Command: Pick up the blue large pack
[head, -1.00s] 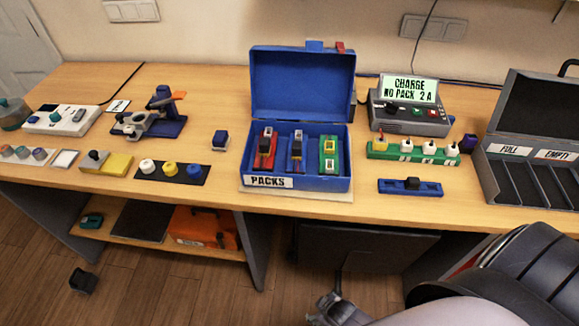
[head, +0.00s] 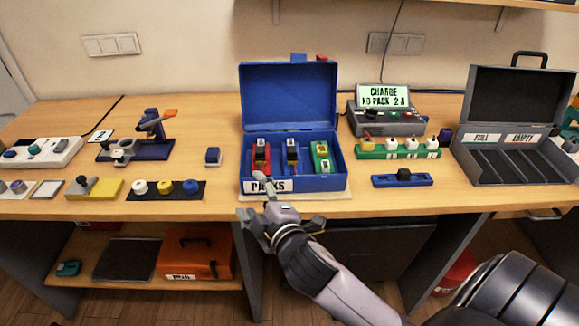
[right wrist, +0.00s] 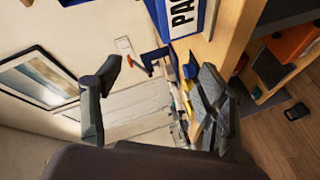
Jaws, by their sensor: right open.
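The blue pack (head: 292,152) stands in the middle of the open blue case labelled PACKS (head: 318,184), between a red pack (head: 261,157) and a green pack (head: 321,158). My right gripper (head: 284,208) is open and empty, in front of the case's front wall and below the packs. One finger overlaps the PACKS label in the head view. In the right wrist view the open fingers (right wrist: 160,85) show with nothing between them, and the labelled case wall (right wrist: 183,22) is at the top. The blue pack is not visible there. My left gripper is not in view.
A charger (head: 386,120) reads "CHARGE NO PACK 2 A". In front of it are a green strip (head: 397,153) and a blue bar (head: 402,180). A grey case marked FULL and EMPTY (head: 508,181) stands open at right.

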